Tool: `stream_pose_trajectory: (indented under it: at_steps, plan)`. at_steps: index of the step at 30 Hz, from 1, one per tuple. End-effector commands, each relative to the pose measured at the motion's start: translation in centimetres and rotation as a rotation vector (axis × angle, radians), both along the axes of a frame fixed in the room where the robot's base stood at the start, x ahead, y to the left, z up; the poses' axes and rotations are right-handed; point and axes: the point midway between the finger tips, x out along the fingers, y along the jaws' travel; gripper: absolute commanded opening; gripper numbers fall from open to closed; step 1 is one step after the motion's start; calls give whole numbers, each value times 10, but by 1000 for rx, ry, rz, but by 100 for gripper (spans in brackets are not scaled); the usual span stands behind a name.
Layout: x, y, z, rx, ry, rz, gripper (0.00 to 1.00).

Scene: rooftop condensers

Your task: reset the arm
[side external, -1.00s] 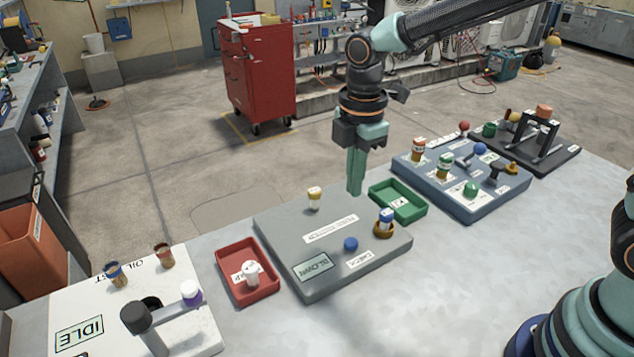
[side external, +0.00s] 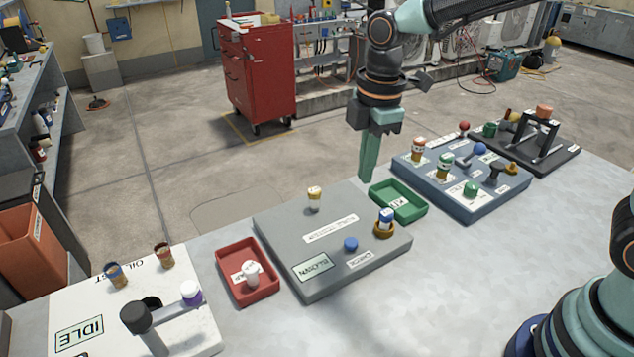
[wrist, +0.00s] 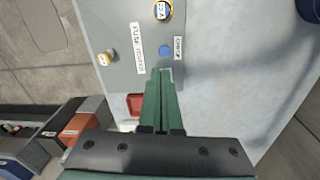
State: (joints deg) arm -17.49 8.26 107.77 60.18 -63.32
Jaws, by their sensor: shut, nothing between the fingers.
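My gripper (side external: 367,176) is shut and empty, its green fingers pointing down in the air near the back edge of the grey board, by the green tray. In the wrist view its closed fingers (wrist: 161,75) reach up over the grey board (wrist: 120,30). The grey board (side external: 290,240) carries a white-and-yellow vial (side external: 314,199), a blue button (side external: 350,244), a small display (side external: 314,267) and a blue-capped vial (side external: 386,219) in a brown ring holder.
A red tray (side external: 227,259) holds a white bottle (side external: 251,273). The green tray (side external: 412,207) is right of the board. A blue-grey board (side external: 430,183) with several knobs and vials and a black stand (side external: 545,130) lie further right. The front table is clear.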

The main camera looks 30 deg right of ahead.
Motion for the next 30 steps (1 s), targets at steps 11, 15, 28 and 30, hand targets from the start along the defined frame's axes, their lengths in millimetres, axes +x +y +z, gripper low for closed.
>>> stream_pose_trajectory:
  at_steps: [11, 15, 28, 30]
  plan:
    - [-47, -74, 52, 155, -200, -742, 0]
    - [-68, -95, 59, 237, -265, -1009, 0]
    - [-94, -120, 59, 374, -341, -1373, 0]
    - [-94, -120, 59, 374, -341, -1374, 0]
